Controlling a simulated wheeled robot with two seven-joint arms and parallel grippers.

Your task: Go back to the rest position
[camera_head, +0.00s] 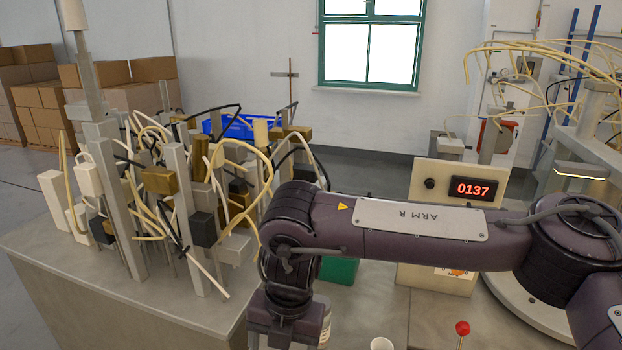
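My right arm, marked ARM R, reaches in from the right across the middle of the view. Its wrist bends down, and the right gripper (286,332) is at the bottom edge, in front of the bench. Its fingertips are cut off by the frame, so I cannot tell whether it is open or holds anything. My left arm and gripper are not in view. A pale, partly hidden object (323,316) shows just right of the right gripper.
A grey bench (120,305) at left carries a dense cluster of posts, blocks and cables (185,185). Behind my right arm stands a beige box with a red display reading 0137 (473,189). A red-knobbed lever (462,328) and a white cup (381,344) are at the bottom.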

